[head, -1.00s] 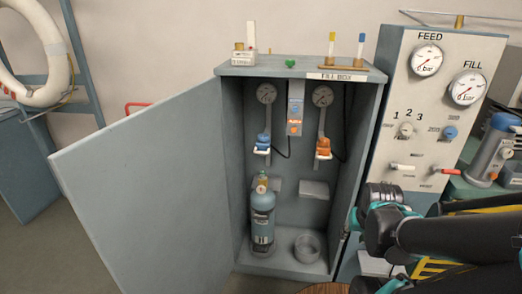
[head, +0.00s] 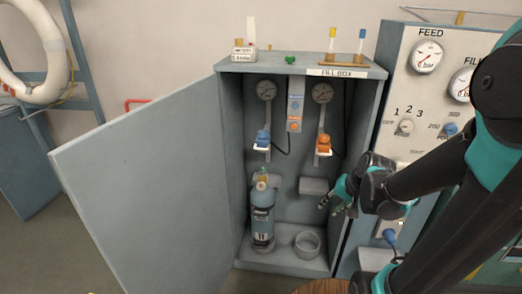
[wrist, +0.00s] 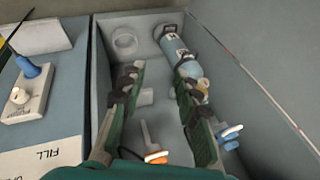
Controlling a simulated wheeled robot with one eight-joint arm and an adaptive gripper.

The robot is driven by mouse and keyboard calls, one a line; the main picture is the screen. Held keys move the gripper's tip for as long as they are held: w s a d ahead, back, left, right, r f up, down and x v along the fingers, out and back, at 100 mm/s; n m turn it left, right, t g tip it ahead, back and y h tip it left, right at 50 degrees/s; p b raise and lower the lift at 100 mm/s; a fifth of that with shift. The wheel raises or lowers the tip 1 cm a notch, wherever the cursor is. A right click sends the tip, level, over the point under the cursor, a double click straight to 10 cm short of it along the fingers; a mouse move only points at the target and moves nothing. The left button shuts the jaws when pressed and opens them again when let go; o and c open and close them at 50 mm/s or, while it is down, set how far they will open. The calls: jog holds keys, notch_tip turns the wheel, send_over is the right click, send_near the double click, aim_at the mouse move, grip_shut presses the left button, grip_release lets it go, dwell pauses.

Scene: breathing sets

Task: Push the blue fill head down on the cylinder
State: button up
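The blue fill head (head: 263,138) hangs at the upper left inside the open fill box (head: 232,150). The blue-grey cylinder (head: 263,222) stands upright below it, with a visible gap between them. A grey piece (head: 270,180) shows at the cylinder's neck; I cannot tell if it clasps it. In the wrist view the blue fill head (wrist: 230,132) is right of my right finger, and the cylinder (wrist: 175,48) is beyond the fingertips. My gripper (head: 331,204) is open and empty at the box's right front opening; its spread fingers also show in the wrist view (wrist: 155,75).
An orange fill head (head: 323,143) hangs at the right inside the box, close to my fingers in the wrist view (wrist: 155,157). An empty ring holder (head: 307,243) is on the box floor. The open door (head: 140,180) spreads left. The gauge panel (head: 397,75) stands right.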

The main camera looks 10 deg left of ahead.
jog(key=w+a+r+m+y, duration=0.2)
jog(key=w+a+y, duration=0.15)
jog(key=w, duration=0.35)
jog(key=w+a+r+m+y, duration=0.1)
jog(key=w+a+m+y, duration=0.1)
jog(key=w+a, duration=0.4)
jog(key=m+t+y, duration=0.1)
jog(key=m+y, duration=0.2)
jog(key=y, duration=0.3)
send_near(264, 149)
jog(key=shift+m, duration=0.3)
jog(key=x, duration=1.1)
jog(key=shift+a+f, duration=0.1)
jog(key=shift+a, duration=0.15)
grip_shut()
jog(key=shift+w, duration=0.1)
